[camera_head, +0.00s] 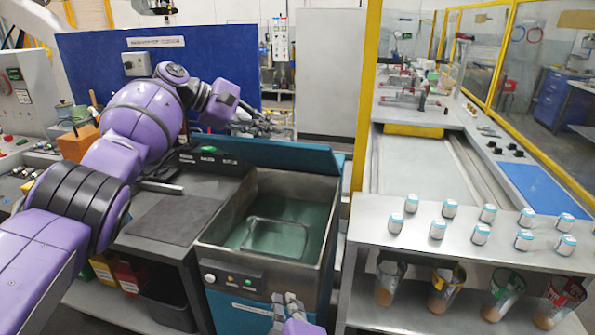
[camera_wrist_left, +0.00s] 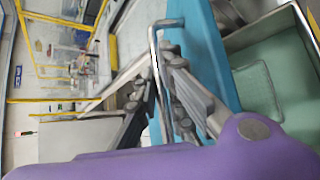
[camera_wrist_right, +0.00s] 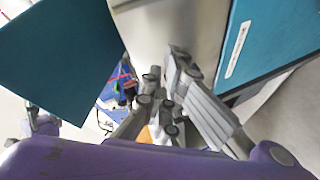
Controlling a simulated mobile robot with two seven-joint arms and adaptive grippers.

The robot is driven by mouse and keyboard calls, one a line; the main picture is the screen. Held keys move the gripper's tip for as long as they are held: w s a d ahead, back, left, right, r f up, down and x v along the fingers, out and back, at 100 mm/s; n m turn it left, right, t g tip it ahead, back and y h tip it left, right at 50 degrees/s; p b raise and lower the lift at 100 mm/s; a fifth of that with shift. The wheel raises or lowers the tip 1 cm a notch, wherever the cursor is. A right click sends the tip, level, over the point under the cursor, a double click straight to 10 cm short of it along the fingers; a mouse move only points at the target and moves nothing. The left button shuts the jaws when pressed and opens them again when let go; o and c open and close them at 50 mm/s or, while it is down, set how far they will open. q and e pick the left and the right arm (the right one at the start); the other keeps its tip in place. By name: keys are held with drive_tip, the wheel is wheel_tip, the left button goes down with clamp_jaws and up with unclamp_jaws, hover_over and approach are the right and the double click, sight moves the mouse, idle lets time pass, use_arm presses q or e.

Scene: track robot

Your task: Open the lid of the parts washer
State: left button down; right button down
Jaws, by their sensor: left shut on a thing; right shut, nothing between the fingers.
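The parts washer (camera_head: 228,235) stands in the middle, an open metal tank with green liquid (camera_head: 312,220) and a bent bar inside. Its teal lid (camera_head: 285,155) is raised and stands along the tank's back edge. My left gripper (camera_head: 280,130) is at the lid's upper edge; in the left wrist view the fingers (camera_wrist_left: 163,58) are shut on the lid's metal handle (camera_wrist_left: 153,45) beside the teal lid (camera_wrist_left: 205,50). My right gripper (camera_head: 288,303) is shut and empty, low in front of the washer; its fingers (camera_wrist_right: 165,68) show near teal panels in the right wrist view.
A dark worktop (camera_head: 170,218) adjoins the washer on the left. On the right, a metal bench (camera_head: 365,230) carries several small white-and-blue parts, with cups on a shelf below. A yellow post (camera_head: 367,100) rises behind the washer, to the right of the lid.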

drive_tip(key=w+a+r+n+t+h, duration=0.15)
drive_tip(key=r+n+h, duration=0.25)
drive_tip(key=r+n, duration=0.55)
drive_tip(key=w+r+n+t+h, duration=0.3)
drive_tip(key=r+n, duration=0.5)
drive_tip(key=r, duration=0.3)
drive_tip(key=w+d+r+n, duration=0.1)
drive_tip(key=w+d+r, duration=0.1)
drive_tip(key=w, duration=0.3)
drive_tip(key=w+d+r, duration=0.2)
drive_tip(key=w, duration=0.4)
drive_tip(key=shift+r+n+g+h, duration=0.2)
drive_tip(key=shift+n+g+h, duration=0.1)
drive_tip(key=shift+n+g, duration=0.05)
drive_tip(key=shift+d, duration=0.15)
